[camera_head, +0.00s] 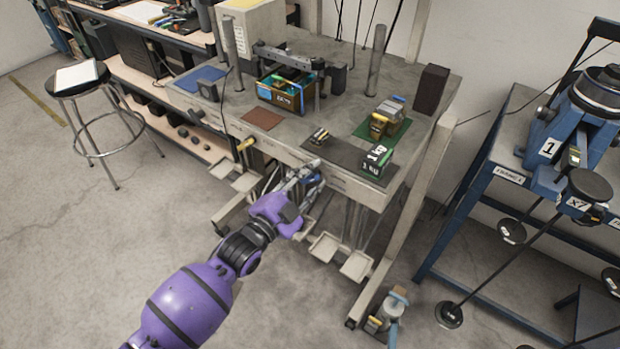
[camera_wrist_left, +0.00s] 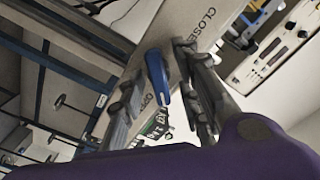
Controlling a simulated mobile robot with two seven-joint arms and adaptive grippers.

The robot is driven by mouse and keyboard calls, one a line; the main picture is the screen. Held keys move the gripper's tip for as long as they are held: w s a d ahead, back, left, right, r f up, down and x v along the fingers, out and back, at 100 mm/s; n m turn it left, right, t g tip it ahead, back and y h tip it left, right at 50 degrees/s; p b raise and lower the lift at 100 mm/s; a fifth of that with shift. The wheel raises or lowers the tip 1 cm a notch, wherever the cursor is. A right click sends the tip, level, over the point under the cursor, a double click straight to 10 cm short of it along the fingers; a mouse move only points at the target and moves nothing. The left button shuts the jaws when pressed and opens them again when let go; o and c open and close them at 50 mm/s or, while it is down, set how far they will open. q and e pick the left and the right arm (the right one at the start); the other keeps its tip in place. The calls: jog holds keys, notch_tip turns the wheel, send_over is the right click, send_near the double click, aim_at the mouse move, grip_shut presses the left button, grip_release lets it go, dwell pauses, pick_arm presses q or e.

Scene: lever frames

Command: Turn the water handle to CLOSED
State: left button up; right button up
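The water handle is a small blue lever (camera_head: 312,181) on the front edge of the workbench (camera_head: 345,190). In the left wrist view the blue lever (camera_wrist_left: 158,76) sits on a pale panel, between the word CLOSED (camera_wrist_left: 208,30) and a partly covered word that looks like OPEN (camera_wrist_left: 149,102). Which word it points to I cannot tell. My left gripper (camera_head: 303,176) is at the bench's front edge, close to the lever. In the wrist view its fingers (camera_wrist_left: 158,72) are apart, with the lever showing between them. Contact cannot be made out. My right gripper is in neither view.
A yellow handle (camera_head: 246,144) is on the same front edge, to the left. Small pale trays (camera_head: 325,247) hang below the edge. Blocks labelled 1 KU (camera_head: 375,160) stand on the bench. A blue frame with black weights (camera_head: 585,120) stands at right. Open floor lies in front.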

pick_arm(q)
grip_shut()
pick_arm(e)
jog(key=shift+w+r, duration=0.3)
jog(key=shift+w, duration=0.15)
